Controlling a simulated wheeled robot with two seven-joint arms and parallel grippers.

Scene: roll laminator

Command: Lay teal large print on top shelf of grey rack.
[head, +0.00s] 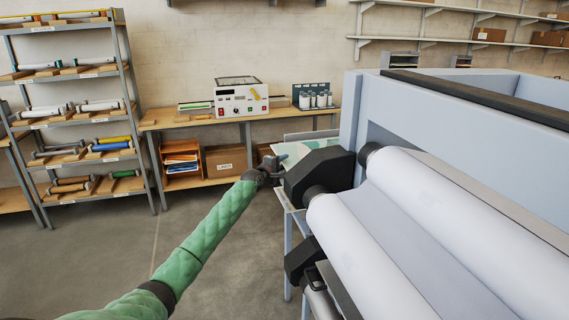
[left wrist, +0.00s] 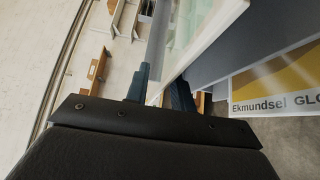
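The teal large print (head: 308,146) is a pale sheet with teal areas, lying nearly flat just behind the laminator's black end housing, which hides much of it. My left gripper (head: 276,164) is at its near left edge. In the left wrist view the two dark fingers (left wrist: 161,88) sit close together with the print's pale edge (left wrist: 207,38) between them; they appear shut on it. A grey metal frame (head: 289,232), which may be the grey rack, stands below and beside the print. Its shelves are mostly hidden. My right gripper is out of view.
The laminator with large white rolls (head: 455,215) fills the right side. A yellow-brown print lettered "Ekmundsel" (left wrist: 275,85) shows in the left wrist view. A shelving unit with rolls (head: 128,75) and a wooden bench (head: 165,122) stand behind. Floor at the left is clear.

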